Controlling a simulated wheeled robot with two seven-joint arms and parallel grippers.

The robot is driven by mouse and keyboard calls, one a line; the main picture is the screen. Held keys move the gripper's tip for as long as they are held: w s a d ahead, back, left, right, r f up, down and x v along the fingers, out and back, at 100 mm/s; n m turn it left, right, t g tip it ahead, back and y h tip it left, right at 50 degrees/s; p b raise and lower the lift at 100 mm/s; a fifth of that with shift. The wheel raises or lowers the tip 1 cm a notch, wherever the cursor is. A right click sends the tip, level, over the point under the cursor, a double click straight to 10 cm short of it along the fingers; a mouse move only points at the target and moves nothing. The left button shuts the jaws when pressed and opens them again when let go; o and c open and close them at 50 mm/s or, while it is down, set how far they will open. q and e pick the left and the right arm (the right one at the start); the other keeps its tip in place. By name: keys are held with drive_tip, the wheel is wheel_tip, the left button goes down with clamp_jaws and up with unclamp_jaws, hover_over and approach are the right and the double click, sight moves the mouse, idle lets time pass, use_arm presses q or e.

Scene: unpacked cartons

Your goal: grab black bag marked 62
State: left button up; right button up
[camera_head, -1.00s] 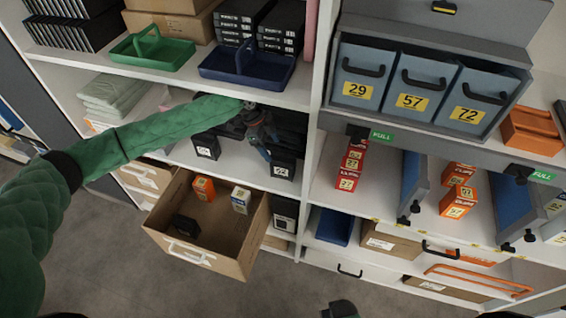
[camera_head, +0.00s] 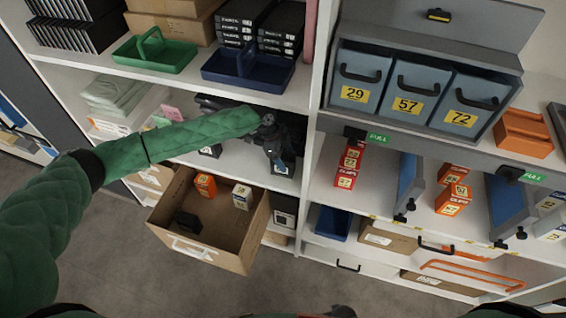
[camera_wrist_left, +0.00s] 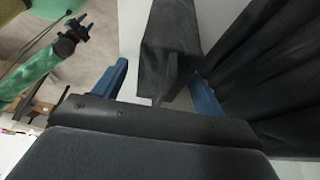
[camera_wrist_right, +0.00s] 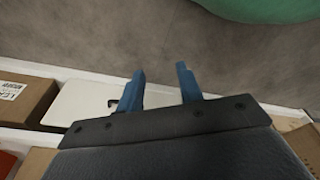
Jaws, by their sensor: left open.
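Black bags stand on the middle shelf of the left bay. One black bag (camera_head: 284,168) has a white label low on its front, too small to read surely as 62. Another labelled black bag (camera_head: 210,150) stands to its left. My left gripper (camera_head: 273,152) is at the right-hand bag, partly covering it. In the left wrist view, the blue fingers are open, with part of a black bag (camera_wrist_left: 168,50) showing between them and dark folded material (camera_wrist_left: 262,75) beside the right finger. My right gripper (camera_wrist_right: 160,78) is open and empty over the floor in the right wrist view.
An open cardboard drawer (camera_head: 250,255) juts out below the bags, holding small boxes. A blue caddy (camera_head: 248,82) and a green caddy (camera_head: 155,68) sit on the shelf above. A white upright (camera_head: 312,130) stands close to the right.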

use_arm(q)
drive_tip(key=c, duration=1.1)
drive_tip(key=shift+r, duration=0.1)
